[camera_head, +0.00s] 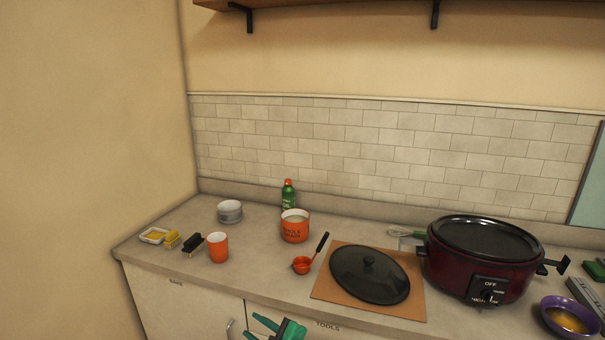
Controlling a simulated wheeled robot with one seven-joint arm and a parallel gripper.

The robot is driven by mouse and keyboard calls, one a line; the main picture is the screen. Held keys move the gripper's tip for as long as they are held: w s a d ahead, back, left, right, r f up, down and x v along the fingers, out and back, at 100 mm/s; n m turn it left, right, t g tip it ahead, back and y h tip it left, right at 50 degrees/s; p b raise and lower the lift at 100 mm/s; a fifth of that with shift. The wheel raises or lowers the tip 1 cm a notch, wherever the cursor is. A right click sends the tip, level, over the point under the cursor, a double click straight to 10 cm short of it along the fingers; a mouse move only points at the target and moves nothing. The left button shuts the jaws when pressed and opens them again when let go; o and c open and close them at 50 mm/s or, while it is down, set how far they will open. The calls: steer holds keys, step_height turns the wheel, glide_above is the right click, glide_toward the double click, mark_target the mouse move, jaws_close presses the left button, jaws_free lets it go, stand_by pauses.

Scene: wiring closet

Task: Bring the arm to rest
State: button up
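My gripper (277,328) shows at the bottom edge of the head view, in front of the cabinet fronts and below the counter's front edge. Its green and dark fingers appear spread apart, with nothing visible between them. The rest of my arm is cut off by the frame's lower edge. The gripper looks apart from the counter (200,273) and the things on it.
On the counter stand an orange cup (217,248), an orange pot (294,228), a ladle (303,264), a black lid (369,273) on a brown board (331,290), a dark red slow cooker (470,272) and a purple bowl (568,322). A cabinet handle (230,328) sticks out left of my gripper.

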steer(key=s+d+f+m+t+h, duration=0.1)
steer(key=s+f+m+h, duration=0.2)
steer(key=s+f+m, duration=0.35)
steer(key=s+d+f+m+t+h, duration=0.2)
steer(key=s+f+m, duration=0.15)
steer(key=s, duration=0.65)
steer(key=s+d+f+m+t+h, duration=0.1)
steer(key=s+f+m+h, duration=0.2)
steer(key=s+f+m, duration=0.45)
steer(key=s+d+r, duration=0.2)
steer(key=s+r, duration=0.1)
steer(key=s, duration=0.5)
steer(key=s+d+r+h, duration=0.1)
steer(key=s+d+r, duration=0.2)
steer(key=s, duration=0.5)
steer(key=s+d+r+h, duration=0.1)
steer(key=s+d+r, duration=0.2)
steer(key=s, duration=0.5)
steer(key=shift+s+r+n+t, duration=0.2)
steer(key=shift+s+n+t, duration=0.1)
steer(key=shift+n+t, duration=0.1)
